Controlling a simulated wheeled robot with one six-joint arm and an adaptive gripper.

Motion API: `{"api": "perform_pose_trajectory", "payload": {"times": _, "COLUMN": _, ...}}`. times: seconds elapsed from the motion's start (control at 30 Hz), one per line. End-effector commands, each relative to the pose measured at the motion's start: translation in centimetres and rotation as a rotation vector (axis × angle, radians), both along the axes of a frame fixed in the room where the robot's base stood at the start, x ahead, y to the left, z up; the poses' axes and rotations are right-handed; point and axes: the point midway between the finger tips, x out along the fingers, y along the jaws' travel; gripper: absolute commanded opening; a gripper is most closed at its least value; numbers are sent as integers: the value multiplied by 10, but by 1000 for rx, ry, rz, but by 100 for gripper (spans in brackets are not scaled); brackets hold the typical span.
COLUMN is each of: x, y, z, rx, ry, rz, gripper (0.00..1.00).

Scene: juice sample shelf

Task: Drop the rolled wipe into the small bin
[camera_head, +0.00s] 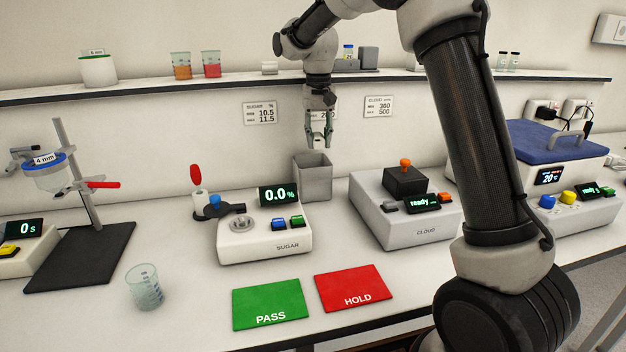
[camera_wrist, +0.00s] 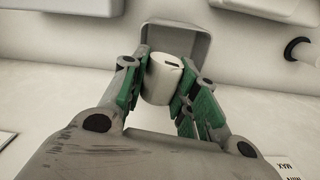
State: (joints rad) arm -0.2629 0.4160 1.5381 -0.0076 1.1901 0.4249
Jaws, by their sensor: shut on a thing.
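My gripper (camera_head: 320,140) points down just above the small grey bin (camera_head: 313,182), which stands on the bench against the back wall. In the wrist view my gripper (camera_wrist: 162,95) is shut on the rolled wipe (camera_wrist: 163,78), a white roll held between the green finger pads. The open bin (camera_wrist: 200,47) lies below and behind the roll in that view. In the head view the roll is hard to make out between the fingers. A similar white roll (camera_head: 269,68) rests on the shelf.
The sugar meter (camera_head: 265,240) stands in front of the bin, and the cloud meter (camera_head: 405,212) is to its right. The shelf edge (camera_head: 220,90) runs behind my gripper. Green PASS (camera_head: 270,300) and red HOLD (camera_head: 352,284) mats lie at the front.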

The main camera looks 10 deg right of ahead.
Motion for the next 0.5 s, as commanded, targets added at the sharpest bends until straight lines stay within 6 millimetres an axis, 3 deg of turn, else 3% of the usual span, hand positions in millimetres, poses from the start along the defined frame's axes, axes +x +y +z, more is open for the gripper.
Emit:
{"api": "perform_pose_trajectory", "payload": {"times": 0.03, "x": 0, "y": 0, "z": 0, "rx": 0, "ry": 0, "rz": 0, "gripper": 10}}
{"api": "perform_pose_trajectory", "payload": {"times": 0.07, "x": 0, "y": 0, "z": 0, "rx": 0, "ry": 0, "rz": 0, "gripper": 33}}
{"api": "perform_pose_trajectory", "payload": {"times": 0.2, "x": 0, "y": 0, "z": 0, "rx": 0, "ry": 0, "rz": 0, "gripper": 55}}
{"api": "perform_pose_trajectory", "payload": {"times": 0.5, "x": 0, "y": 0, "z": 1, "rx": 0, "ry": 0, "rz": 0, "gripper": 55}}
